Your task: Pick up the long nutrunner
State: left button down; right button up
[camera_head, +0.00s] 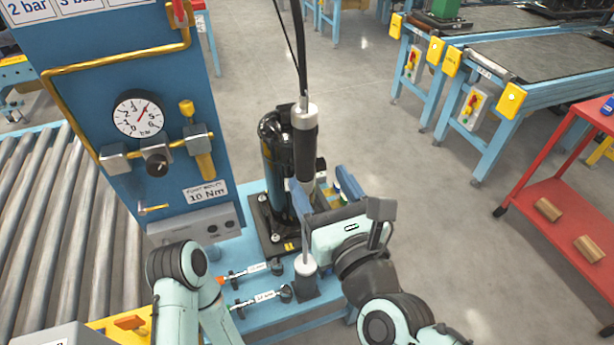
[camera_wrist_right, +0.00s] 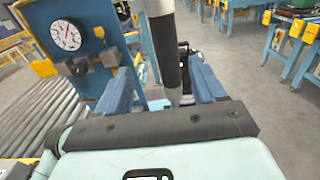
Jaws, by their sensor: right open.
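The long nutrunner (camera_head: 304,150) hangs upright from black cables, with a silver collar on top and a dark cylindrical body. My right gripper (camera_head: 320,181) is open, its two blue fingers low by the tool's lower end. My left gripper is not in view.
A blue gauge panel (camera_head: 98,75) rises at left beside a roller conveyor (camera_head: 50,220). Two small tools (camera_head: 252,270) lie in front. Open floor (camera_head: 420,210) extends to the right.

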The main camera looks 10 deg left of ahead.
aim_at(304, 152)
jog(key=p+x, duration=0.2)
jog(key=x, duration=0.5)
jog(key=p+x, duration=0.1)
jog(key=x, duration=0.4)
jog(key=shift+w+d+f+p, duration=0.15)
jog(key=shift+w+d+p, duration=0.15)
jog(key=shift+w+p, duration=0.1)
jog(key=shift+s, duration=0.1)
grip_shut()
jog(key=shift+r, duration=0.25)
